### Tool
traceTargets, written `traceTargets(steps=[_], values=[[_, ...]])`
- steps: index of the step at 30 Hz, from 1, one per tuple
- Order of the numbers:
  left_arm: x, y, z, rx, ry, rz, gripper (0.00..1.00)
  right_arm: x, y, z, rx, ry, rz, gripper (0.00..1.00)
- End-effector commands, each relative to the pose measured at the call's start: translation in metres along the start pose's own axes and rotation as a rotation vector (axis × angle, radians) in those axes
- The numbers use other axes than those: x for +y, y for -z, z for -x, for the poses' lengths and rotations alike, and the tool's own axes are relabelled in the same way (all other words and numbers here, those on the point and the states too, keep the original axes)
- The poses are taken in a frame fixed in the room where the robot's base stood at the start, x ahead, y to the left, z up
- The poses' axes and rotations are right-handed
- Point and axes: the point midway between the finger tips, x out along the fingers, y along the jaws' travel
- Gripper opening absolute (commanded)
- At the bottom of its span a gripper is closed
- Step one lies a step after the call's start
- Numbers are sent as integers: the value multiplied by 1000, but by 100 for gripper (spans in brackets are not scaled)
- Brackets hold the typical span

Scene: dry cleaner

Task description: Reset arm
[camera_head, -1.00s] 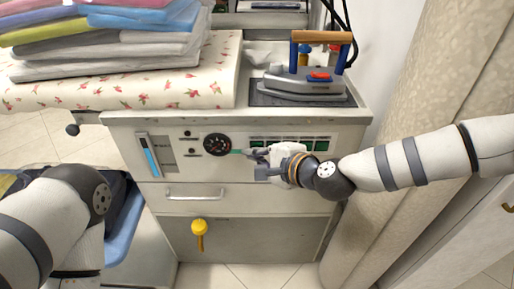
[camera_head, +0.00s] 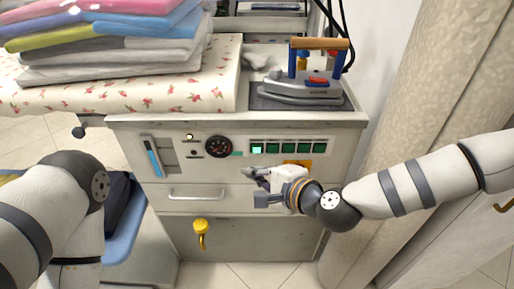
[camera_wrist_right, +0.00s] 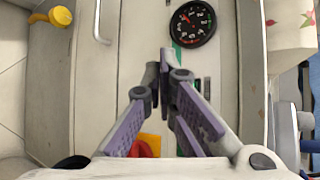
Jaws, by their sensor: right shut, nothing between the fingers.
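My right gripper (camera_head: 256,186) is in front of the white ironing-station cabinet (camera_head: 180,222), just below the row of green buttons (camera_head: 288,147). Its fingers are together and empty. In the right wrist view the closed fingers (camera_wrist_right: 166,62) point toward the panel, with the round black gauge (camera_wrist_right: 192,23) beyond them. My left arm (camera_head: 60,215) comes in at the lower left; its gripper is out of view. The leftmost green button looks lit, and a small lamp (camera_head: 190,136) above left of the gauge glows.
A steam iron (camera_head: 302,90) stands on a dark pad on top of the cabinet. Folded clothes (camera_head: 110,45) lie on the floral ironing board (camera_head: 215,85) at left. A yellow valve handle (camera_head: 201,228) sticks out below the drawer handle (camera_head: 196,194). A beige curtain (camera_head: 425,130) hangs at right.

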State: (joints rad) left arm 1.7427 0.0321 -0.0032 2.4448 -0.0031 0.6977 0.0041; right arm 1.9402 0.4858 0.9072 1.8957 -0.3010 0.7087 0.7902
Motion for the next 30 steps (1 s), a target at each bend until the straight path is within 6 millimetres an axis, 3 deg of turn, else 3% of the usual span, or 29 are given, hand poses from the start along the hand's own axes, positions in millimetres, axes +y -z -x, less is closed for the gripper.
traceTargets(steps=[5,17,19,20,23,24,26,27,29,30], values=[[0,2,6,14,0,0,32,6,-7,10,-1,1,2,0],[0,2,5,12,-1,0,32,8,-7,10,0,-1,1,0],[0,3,8,18,-2,2,32,20,-12,13,-9,-31,21,0],[0,3,9,21,-2,2,32,31,-17,16,-17,-60,39,0],[1,7,18,43,-3,2,32,98,-38,43,-66,-230,159,0],[1,9,23,54,-3,2,32,131,-46,62,-94,-318,226,0],[1,11,30,71,-4,3,32,180,-54,96,-139,-456,328,0],[1,13,34,82,-5,3,32,210,-56,123,-172,-548,397,0],[1,16,41,100,-6,3,32,249,-56,168,-226,-688,501,0],[1,18,46,112,-6,3,32,271,-52,201,-261,-780,569,0]])
